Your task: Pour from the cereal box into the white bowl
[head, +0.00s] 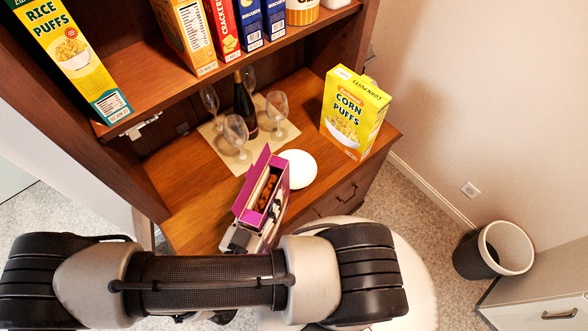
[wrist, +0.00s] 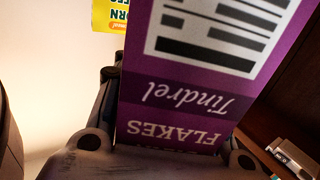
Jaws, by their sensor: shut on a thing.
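A purple cereal box (head: 248,196) with an open top flap and brown cereal inside is in my gripper (head: 255,238), in front of the hutch counter. In the wrist view the box (wrist: 205,75) fills the middle, with "Tindrel" and "FLAKES" upside down, between the fingers of my gripper (wrist: 165,150). The gripper is shut on it. The white bowl (head: 301,169) is on the counter, just right of the box in the head view. The box partly covers its left edge. The bowl's inside looks plain white. My arm hides the lower part of the box.
A yellow Corn Puffs box (head: 354,112) stands at the counter's right end. Several glasses and a dark bottle (head: 245,105) stand on a beige mat (head: 213,133) behind the bowl. The upper shelf (head: 165,88) holds more boxes. A bin (head: 478,256) stands on the floor at right.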

